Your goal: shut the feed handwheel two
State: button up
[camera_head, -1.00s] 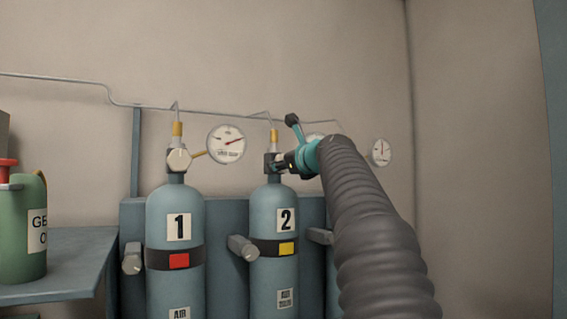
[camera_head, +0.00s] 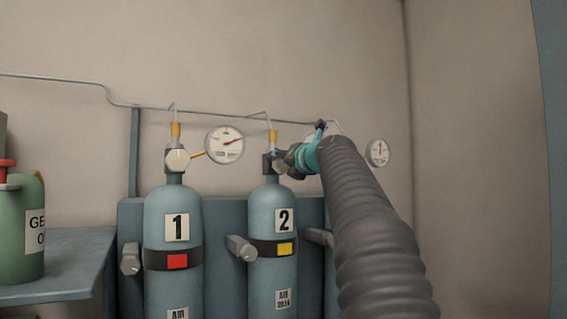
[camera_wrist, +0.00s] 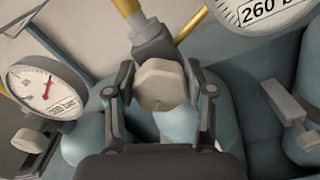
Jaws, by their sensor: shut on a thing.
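Cylinder two (camera_head: 270,215) is a blue bottle with a "2" label and a yellow-marked band. Its feed handwheel, a pale faceted knob (camera_wrist: 160,84), sits between the fingers of my gripper (camera_wrist: 160,92) in the wrist view. The fingers close on it from both sides. In the head view my gripper (camera_head: 285,160) is at the valve on top of cylinder two and covers most of the handwheel. The dark valve body (camera_wrist: 152,42) and yellow stem (camera_wrist: 127,8) show behind the knob.
Cylinder one (camera_head: 174,215), with its own pale handwheel (camera_head: 177,160) and gauge (camera_head: 225,145), stands to the left. Another gauge (camera_head: 377,152) is to the right. A thin pipe (camera_head: 220,110) runs along the wall above. A green container (camera_head: 20,235) sits on the left shelf.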

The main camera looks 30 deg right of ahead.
jog(key=shift+f+m, duration=0.1)
jog(key=shift+m, duration=0.8)
jog(key=shift+f, duration=0.1)
jog(key=o, duration=1.2)
jog(key=shift+c, duration=0.2)
jog(key=shift+s, duration=0.15)
jog(key=shift+s, duration=0.3)
jog(key=s, duration=1.1)
jog(key=shift+d, duration=0.25)
